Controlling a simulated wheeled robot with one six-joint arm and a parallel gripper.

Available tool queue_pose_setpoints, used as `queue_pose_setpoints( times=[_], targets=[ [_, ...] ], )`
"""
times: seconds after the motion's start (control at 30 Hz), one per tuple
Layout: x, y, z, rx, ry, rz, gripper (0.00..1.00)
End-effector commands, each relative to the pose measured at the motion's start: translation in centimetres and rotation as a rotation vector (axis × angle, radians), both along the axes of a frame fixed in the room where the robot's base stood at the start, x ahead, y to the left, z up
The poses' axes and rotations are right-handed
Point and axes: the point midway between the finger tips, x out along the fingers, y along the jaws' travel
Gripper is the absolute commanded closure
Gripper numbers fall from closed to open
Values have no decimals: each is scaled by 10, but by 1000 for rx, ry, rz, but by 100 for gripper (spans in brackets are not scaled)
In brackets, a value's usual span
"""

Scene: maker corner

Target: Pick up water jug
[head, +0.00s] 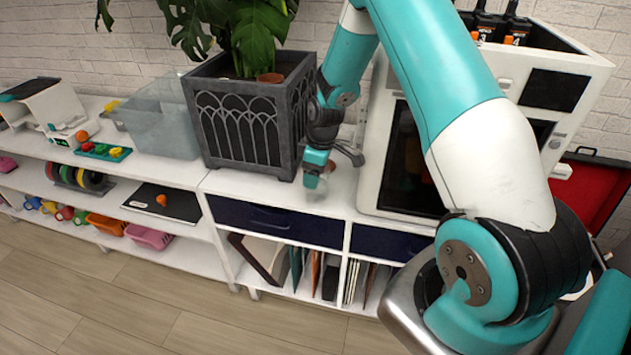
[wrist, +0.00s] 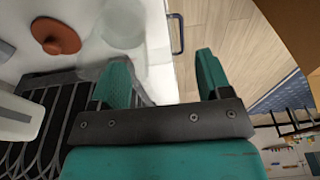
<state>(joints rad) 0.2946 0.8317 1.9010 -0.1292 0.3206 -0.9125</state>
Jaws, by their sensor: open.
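A clear, see-through vessel that looks like the water jug (wrist: 124,28) stands on the white cabinet top in the wrist view, near the front edge. In the head view only a faint clear shape (head: 314,187) shows just below my gripper (head: 316,172). My gripper also shows in the wrist view (wrist: 161,68), with its two teal fingers spread apart and nothing solid held. The left finger overlaps the jug's clear outline. The right finger is over the floor beyond the cabinet edge. I cannot tell whether a finger touches the jug; its handle is not clear.
A dark lattice planter (head: 240,125) with a leafy plant stands close left of my gripper. A white boxy machine (head: 395,165) stands to the right. A small terracotta object (wrist: 55,37) lies near the jug. A clear bin (head: 160,115) stands farther left. Navy drawers (head: 280,222) are below.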

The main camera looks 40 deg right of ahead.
Motion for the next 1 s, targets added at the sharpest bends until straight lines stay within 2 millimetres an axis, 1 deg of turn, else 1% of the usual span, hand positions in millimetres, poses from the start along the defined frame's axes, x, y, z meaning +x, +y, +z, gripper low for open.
queue_pose_setpoints(
  times=[0.17,0.43,0.57,0.73,0.77,0.8,0.87,0.9,0.97,1.0],
  targets=[
    [1,2,-11,1,2,0,29],
    [6,7,-47,0,1,0,29],
    [7,7,-54,-1,-1,0,29],
    [7,7,-54,0,-1,0,29],
    [7,7,-54,0,-1,0,33],
    [7,7,-54,0,-1,0,43],
    [7,7,-54,0,-1,0,56],
    [7,7,-54,0,-1,0,66],
    [7,7,-54,0,-1,0,79],
    [7,7,-54,0,-1,0,89]
  ],
)
